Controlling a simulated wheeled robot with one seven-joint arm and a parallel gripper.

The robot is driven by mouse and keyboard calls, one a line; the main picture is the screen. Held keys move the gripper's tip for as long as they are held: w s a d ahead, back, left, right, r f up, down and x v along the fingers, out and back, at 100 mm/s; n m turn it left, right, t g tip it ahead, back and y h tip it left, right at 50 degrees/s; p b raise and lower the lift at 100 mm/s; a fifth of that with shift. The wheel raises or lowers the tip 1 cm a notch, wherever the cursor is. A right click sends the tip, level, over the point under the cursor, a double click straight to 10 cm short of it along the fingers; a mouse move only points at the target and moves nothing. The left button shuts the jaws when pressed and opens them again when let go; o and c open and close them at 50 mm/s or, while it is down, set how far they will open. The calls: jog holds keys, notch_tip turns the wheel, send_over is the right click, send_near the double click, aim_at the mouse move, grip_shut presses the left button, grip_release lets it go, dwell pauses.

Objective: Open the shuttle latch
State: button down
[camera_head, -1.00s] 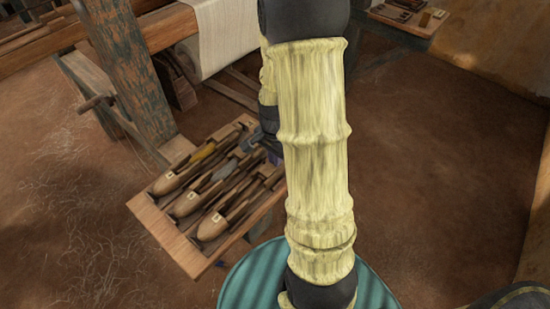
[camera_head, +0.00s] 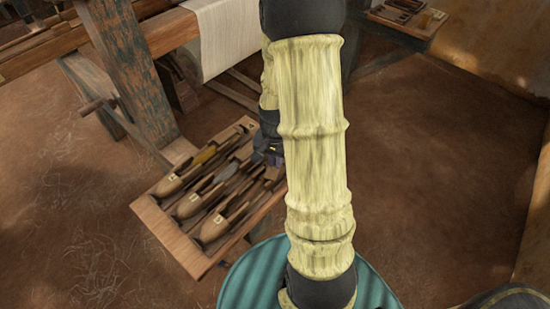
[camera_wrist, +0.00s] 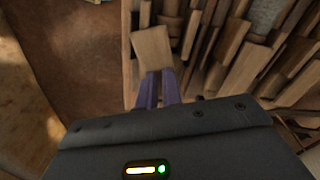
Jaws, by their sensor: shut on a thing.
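Several wooden boat-shaped shuttles lie side by side in a shallow wooden tray (camera_head: 168,228). One shuttle (camera_head: 172,184) carries yellow thread, the middle one (camera_head: 190,206) grey thread, and the nearest one (camera_head: 213,228) shows dark wood. My gripper (camera_head: 272,158) is over the tray's far right end, partly hidden by my arm. In the wrist view, its purple fingers (camera_wrist: 158,88) are close together, shut at a light wooden piece (camera_wrist: 152,47) by the tray's edge. The fingertips hide the contact, and I cannot tell whether this piece is the latch.
The loom's worn wooden post (camera_head: 125,65) and cloth (camera_head: 228,38) stand behind the tray. A round teal-striped top (camera_head: 245,275) is close in front. A small table with tools (camera_head: 408,18) is at the back right. The brown floor (camera_head: 430,150) on the right is clear.

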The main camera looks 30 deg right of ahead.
jog(key=n+p, duration=0.3)
jog(key=n, duration=0.4)
jog(key=shift+r+p, duration=0.1)
jog(key=shift+p, duration=0.2)
jog(key=n+p, duration=0.3)
jog(key=n, duration=0.3)
jog(key=shift+n, duration=0.4)
jog(key=c, duration=1.6)
grip_release()
jog(key=shift+o, duration=0.2)
jog(key=shift+f, duration=0.2)
